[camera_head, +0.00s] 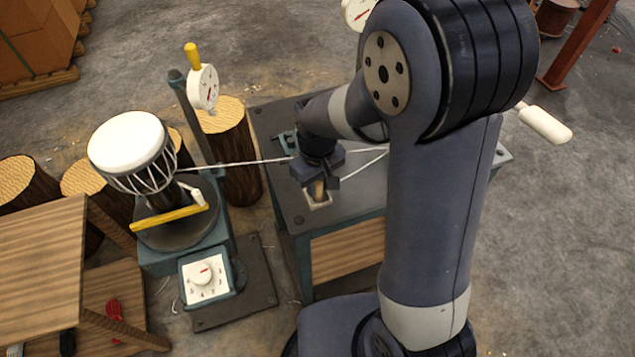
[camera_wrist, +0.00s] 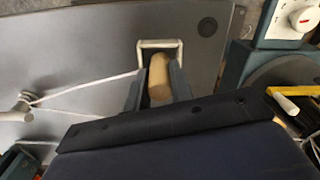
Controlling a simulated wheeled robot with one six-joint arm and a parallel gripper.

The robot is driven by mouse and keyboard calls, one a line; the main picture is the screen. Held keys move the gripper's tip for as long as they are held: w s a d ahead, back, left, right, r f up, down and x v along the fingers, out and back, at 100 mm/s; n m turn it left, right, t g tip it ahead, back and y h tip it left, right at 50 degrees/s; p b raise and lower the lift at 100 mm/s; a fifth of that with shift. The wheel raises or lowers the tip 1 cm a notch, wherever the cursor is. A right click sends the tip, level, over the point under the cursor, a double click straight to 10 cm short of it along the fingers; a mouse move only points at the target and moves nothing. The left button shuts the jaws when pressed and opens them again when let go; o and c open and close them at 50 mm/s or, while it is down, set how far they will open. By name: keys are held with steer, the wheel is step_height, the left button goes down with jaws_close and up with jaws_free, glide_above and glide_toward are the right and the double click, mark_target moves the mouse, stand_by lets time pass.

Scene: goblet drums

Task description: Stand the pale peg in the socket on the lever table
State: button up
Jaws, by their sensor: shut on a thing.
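My gripper (camera_head: 321,183) is shut on the pale peg (camera_head: 319,190). The peg also shows between the jaws in the wrist view (camera_wrist: 160,78), where my gripper (camera_wrist: 158,85) partly covers it. The socket (camera_head: 318,201), a pale square frame, is at the near left corner of the dark-topped lever table (camera_head: 360,213). The peg is at the socket, and the socket's rim (camera_wrist: 160,43) shows around its far end in the wrist view. I cannot tell how deep the peg sits or whether it touches the bottom.
A goblet drum (camera_head: 130,140) stands on a stand left of the table, with a dial box (camera_head: 208,278) in front. White cords (camera_head: 240,163) run from the stand across the tabletop. Log stumps (camera_head: 235,150) stand behind, and a wooden table (camera_head: 45,260) is at the lower left.

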steer(key=shift+f, duration=0.2)
steer(key=o, duration=0.9)
steer(key=shift+r, duration=0.1)
steer(key=shift+o, duration=0.2)
step_height(320, 180, up, 12)
steer(key=shift+r+p, duration=0.15)
steer(key=shift+p, duration=0.3)
steer(key=shift+f+b, duration=0.35)
steer(key=shift+f, duration=4)
steer(key=shift+f, duration=0.15)
